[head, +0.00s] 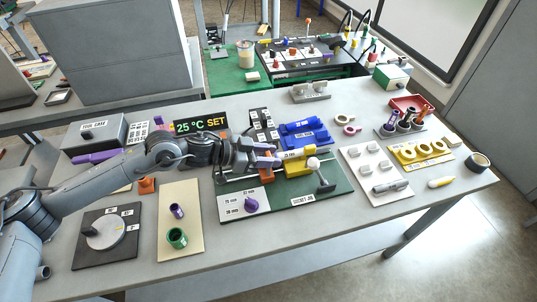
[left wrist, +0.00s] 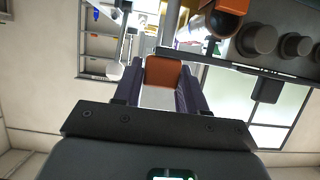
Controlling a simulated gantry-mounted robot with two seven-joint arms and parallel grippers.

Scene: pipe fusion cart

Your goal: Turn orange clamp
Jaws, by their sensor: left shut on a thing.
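The orange clamp (head: 267,174) sits on the left part of the green fusion board (head: 285,200), beside a yellow clamp block (head: 299,169). My left gripper (head: 266,158) reaches in from the left and is at the orange clamp. In the left wrist view an orange piece (left wrist: 166,72) sits between its two purple fingers, which are shut on it. The arm and fingers hide part of the clamp in the head view. My right gripper is in neither view.
A purple knob (head: 251,204) is at the board's front left. Blue holders (head: 305,132) lie behind. A beige board (head: 178,225) with green and purple sockets is left. A white fittings plate (head: 375,176) is right.

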